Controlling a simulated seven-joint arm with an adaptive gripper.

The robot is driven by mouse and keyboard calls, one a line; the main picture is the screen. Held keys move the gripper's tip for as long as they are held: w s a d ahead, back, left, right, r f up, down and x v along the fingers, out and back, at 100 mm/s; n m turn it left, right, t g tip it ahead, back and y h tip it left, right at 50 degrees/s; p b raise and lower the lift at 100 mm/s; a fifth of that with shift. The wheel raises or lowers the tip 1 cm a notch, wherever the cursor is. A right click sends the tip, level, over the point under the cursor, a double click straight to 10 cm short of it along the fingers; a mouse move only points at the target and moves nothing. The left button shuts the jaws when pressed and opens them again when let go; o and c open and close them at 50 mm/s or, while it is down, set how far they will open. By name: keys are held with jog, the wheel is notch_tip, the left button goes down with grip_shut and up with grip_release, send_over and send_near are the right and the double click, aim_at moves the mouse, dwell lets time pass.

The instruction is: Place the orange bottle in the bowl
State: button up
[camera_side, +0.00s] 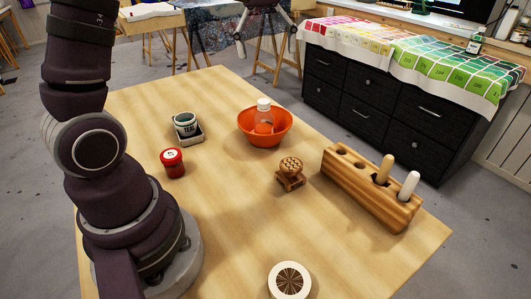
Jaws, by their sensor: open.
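The bottle (264,115) is clear with a white cap and orange contents. It stands about upright inside the orange bowl (280,136), its top above the rim and its base hidden by the bowl's front wall. The bowl is at the back middle of the wooden table. My gripper (266,46) is at the top edge of the view, its two fingers spread wide with nothing between them. It is well above the bottle and clear of it.
A carved wooden stamp (290,174) and a wooden rack (365,193) with two pegs are to the right. A patterned round disc (290,281) lies at the front.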

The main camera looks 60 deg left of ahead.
jog(key=s+d+f+m+t, duration=0.3)
jog(key=s+d+m, duration=0.5)
jog(key=s+m, duration=0.3)
jog(key=shift+s+d+f+m+t+h, duration=0.3)
jog(key=shift+s+d+m+t, duration=0.1)
jog(key=shift+s, duration=0.05)
